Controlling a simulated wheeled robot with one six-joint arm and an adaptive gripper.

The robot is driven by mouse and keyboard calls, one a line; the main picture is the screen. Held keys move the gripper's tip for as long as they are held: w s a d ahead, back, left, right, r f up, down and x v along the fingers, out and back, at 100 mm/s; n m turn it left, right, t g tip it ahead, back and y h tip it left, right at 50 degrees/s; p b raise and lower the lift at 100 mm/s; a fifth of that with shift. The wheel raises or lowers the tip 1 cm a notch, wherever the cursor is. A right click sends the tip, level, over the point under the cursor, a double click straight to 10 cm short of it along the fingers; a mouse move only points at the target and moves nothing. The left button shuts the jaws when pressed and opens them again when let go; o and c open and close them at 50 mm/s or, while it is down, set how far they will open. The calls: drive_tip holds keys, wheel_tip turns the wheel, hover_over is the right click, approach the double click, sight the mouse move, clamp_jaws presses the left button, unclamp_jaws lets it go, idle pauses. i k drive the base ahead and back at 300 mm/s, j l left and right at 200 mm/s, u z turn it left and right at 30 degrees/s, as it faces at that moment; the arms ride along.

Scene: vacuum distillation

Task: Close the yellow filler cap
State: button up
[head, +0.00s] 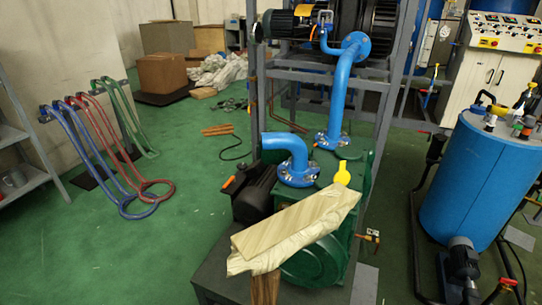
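The yellow filler cap (342,173) shows in the head view as a small bright yellow piece at the top of the green pump (352,212), right of centre. Its rounded part stands up, with a narrower part below it. It is too small to tell how it meets the filler opening. The opening itself cannot be made out. My gripper is not in view.
A pale wood-like slab (295,230) with ragged edges lies across the pump's front, hiding part of it. A blue elbow pipe (290,143) rises left of the cap. A grey frame (257,95) stands behind. A blue tank (462,180) is right. Green floor (90,255) is open at left.

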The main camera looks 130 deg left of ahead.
sight(343, 176)
drive_tip(key=u, duration=3.6)
drive_tip(key=i, duration=0.7)
